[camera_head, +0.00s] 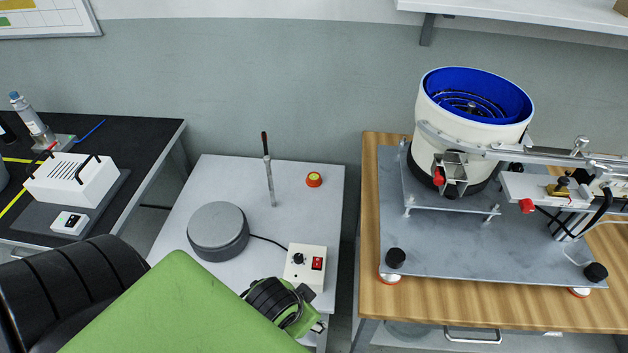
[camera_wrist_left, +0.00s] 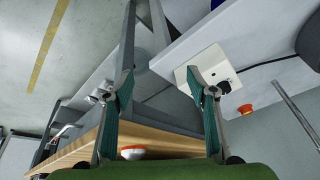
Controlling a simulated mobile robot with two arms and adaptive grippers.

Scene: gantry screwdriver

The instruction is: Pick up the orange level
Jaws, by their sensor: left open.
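No bar-shaped orange level shows clearly in either view. A small round orange-red piece (camera_head: 314,179) with yellow on top sits at the back right of the white table; it also shows in the left wrist view (camera_wrist_left: 245,109), beyond the right finger. I cannot tell whether it is the level. My left gripper (camera_wrist_left: 160,92) is open and empty, its two teal-padded fingers wide apart. In the head view it is largely hidden by my green arm, near the front right of the white table. My right gripper is not in view.
The white table (camera_head: 180,205) holds a grey round block (camera_head: 218,230), a thin upright rod (camera_head: 268,170) and a control box (camera_head: 305,266) near my arm. A bowl feeder (camera_head: 450,115) stands on the wooden bench (camera_head: 500,312) at right. A black bench (camera_head: 130,135) is at left.

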